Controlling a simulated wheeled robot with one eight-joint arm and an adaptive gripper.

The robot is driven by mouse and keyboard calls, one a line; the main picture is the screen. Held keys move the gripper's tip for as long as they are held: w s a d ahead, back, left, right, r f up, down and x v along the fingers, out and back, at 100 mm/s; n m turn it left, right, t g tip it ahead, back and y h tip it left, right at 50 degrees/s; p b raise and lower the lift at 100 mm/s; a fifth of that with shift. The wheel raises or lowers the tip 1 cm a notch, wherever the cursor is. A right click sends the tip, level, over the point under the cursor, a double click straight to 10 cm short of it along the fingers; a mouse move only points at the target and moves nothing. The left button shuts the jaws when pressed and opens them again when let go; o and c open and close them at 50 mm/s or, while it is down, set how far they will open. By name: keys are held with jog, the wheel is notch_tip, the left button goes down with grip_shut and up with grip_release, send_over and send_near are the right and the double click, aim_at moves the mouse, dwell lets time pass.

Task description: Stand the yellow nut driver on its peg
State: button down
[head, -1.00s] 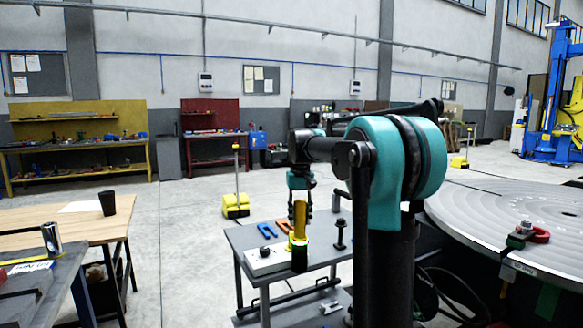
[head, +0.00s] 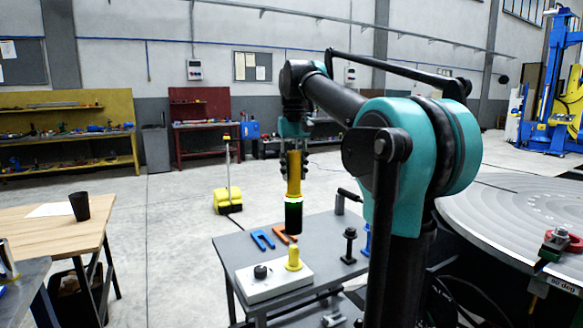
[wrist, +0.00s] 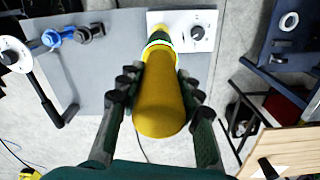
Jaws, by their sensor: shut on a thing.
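The yellow nut driver (head: 294,176) hangs upright in my gripper (head: 293,165), with its dark green and black end down. In the wrist view it (wrist: 160,105) fills the space between the fingers of my gripper (wrist: 160,88). The yellow peg (head: 293,259) stands on a white block (head: 270,290) on the grey table. The driver's lower end is above the peg in the head view, with a gap between them. In the wrist view the driver hides most of the peg; the white block (wrist: 207,20) shows past it.
A black knob (head: 260,271) sits on the same block. Blue (head: 262,240) and orange (head: 283,233) pieces and a black upright part (head: 349,245) stand or lie on the grey table (head: 232,250). A large round metal table (head: 510,205) is at the right.

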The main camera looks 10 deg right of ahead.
aim_at(294, 199)
jog(key=shift+f, duration=0.1)
dwell(0.4)
jog(key=shift+f, duration=1.9)
jog(key=shift+f, duration=3.95)
jog(key=shift+c, duration=2.3)
grip_release()
